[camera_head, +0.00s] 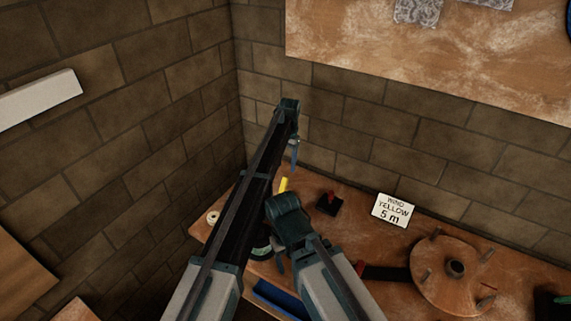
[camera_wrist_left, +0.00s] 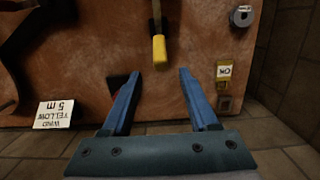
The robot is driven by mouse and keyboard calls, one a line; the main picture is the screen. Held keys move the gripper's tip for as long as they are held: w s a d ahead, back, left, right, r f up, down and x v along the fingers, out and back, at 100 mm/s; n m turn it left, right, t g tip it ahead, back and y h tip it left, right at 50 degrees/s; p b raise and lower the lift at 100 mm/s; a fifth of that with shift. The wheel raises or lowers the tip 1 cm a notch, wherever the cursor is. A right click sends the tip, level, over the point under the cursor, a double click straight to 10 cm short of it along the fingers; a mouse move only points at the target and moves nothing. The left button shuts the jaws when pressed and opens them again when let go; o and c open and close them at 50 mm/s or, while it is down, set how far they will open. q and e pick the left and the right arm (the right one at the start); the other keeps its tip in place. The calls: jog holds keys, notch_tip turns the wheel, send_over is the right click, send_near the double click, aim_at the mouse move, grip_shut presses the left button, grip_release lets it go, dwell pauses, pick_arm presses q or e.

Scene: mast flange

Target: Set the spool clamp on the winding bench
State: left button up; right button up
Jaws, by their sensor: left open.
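A dark lever with a yellow grip lies over the brown bench (camera_head: 350,240). I take it for the spool clamp's handle (camera_wrist_left: 159,50); the yellow end also shows in the head view (camera_head: 283,185). My left gripper (camera_wrist_left: 161,75) is open and points down at the bench; the yellow grip shows between its fingers, apart from both. In the head view this gripper (camera_head: 294,158) hangs near the back wall. My right gripper (camera_head: 280,264) is lower, mostly hidden behind its own arm, so its jaws cannot be judged.
A round wooden disc (camera_head: 440,270) with pegs and a hub lies at the right. A "WIND YELLOW 5 m" sign (camera_head: 393,211) and a black block with a red part (camera_head: 328,204) are near the back. A blue tray (camera_head: 278,298) is in front. An OK tag (camera_wrist_left: 224,70) shows too.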

aim_at(283, 185)
pick_arm(q)
notch_tip(283, 185, up, 4)
jog(key=shift+w+d+f+p, duration=0.15)
jog(key=shift+f+p, duration=0.1)
jog(key=shift+p, duration=0.9)
pick_arm(e)
notch_tip(283, 185, up, 4)
jog(key=shift+f, duration=0.25)
pick_arm(q)
jog(key=shift+c, duration=0.2)
